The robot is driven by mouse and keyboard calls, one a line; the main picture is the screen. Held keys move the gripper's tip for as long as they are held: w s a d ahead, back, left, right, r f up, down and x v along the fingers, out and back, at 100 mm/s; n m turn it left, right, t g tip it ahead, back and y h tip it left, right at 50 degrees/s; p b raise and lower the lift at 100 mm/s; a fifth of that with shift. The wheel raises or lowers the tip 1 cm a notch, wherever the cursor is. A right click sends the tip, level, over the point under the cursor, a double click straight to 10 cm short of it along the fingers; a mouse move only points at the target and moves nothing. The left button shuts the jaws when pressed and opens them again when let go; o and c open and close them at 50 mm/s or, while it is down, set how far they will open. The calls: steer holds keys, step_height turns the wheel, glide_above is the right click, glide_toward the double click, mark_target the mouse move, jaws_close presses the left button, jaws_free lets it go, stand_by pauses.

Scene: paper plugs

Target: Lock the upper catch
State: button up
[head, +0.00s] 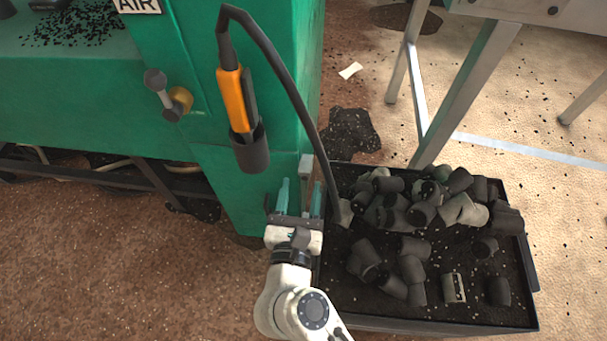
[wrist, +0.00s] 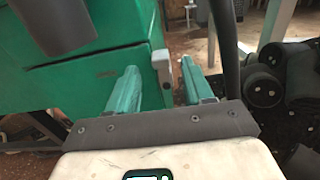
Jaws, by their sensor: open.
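A small grey catch (head: 306,166) sits at the right-hand corner of the green machine (head: 220,190), just above my gripper in the head view. In the wrist view the catch (wrist: 161,62) appears upright, between and beyond my fingertips. I cannot tell whether it is locked. My gripper (head: 300,188) has its two green fingers apart, pointing at the catch, with nothing held. The fingers also show apart in the wrist view (wrist: 159,72). The catch's lower part lies behind or between the fingers in the head view; contact cannot be told.
A dark tray (head: 440,322) full of dark plugs (head: 412,215) stands right of my gripper. A black hose (head: 290,85) hangs close by from an orange tool (head: 236,98) in a holder. A valve lever (head: 160,90) sticks out at upper left. Open floor lies at lower left.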

mark_target(304, 174)
steer(key=shift+w+d+b, duration=0.1)
steer(key=shift+w+b, duration=0.2)
steer(key=shift+w, duration=1.8)
jaws_close()
